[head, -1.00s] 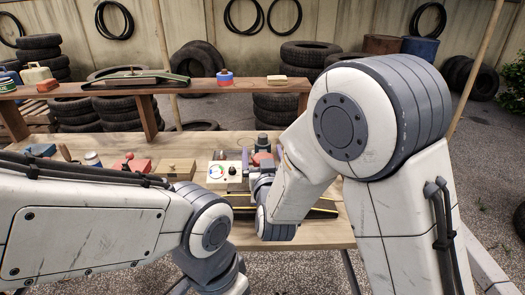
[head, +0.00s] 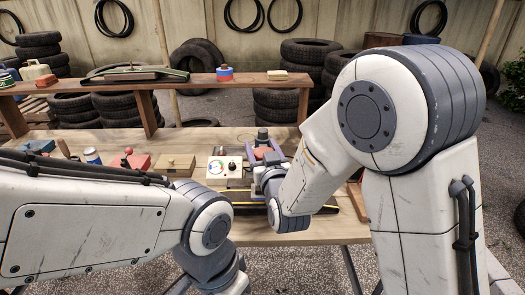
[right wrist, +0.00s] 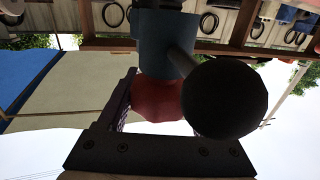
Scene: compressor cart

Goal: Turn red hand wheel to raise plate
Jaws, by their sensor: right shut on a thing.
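The red hand wheel (head: 264,153) shows as a small red patch between the fingers of my right gripper (head: 267,157) in the head view. In the right wrist view the red wheel (right wrist: 158,98) sits between the fingers of my right gripper (right wrist: 160,92), which is shut on it. A dark round knob (right wrist: 224,97) on a stem hides the right finger and part of the wheel. A blue-grey body (right wrist: 160,42) adjoins the wheel. I cannot clearly make out the plate. My left arm comes in from the left, but its gripper is out of view.
A white box with a coloured dial (head: 224,167) stands left of my right gripper. A wooden box (head: 175,165) and a red block with a knob (head: 131,160) stand farther left. A raised shelf (head: 190,82) runs behind the workbench (head: 200,140).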

